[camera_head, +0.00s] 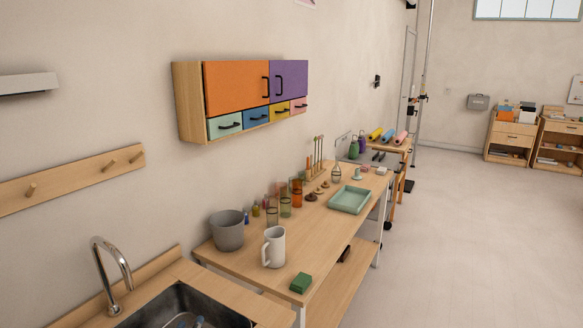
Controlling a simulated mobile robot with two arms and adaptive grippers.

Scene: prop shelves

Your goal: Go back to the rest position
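Neither of my grippers is in the head camera view. Neither arm shows. Nothing held can be seen. The view looks along a wooden table (233,263) beside the wall, with a sink (180,306) at the near left.
A grey pot (228,230), white mug (274,247), green block (301,283) and mint tray (350,200) stand on the table. A wall cabinet (236,88) and peg rail (70,180) are above. Open floor (450,235) lies to the right.

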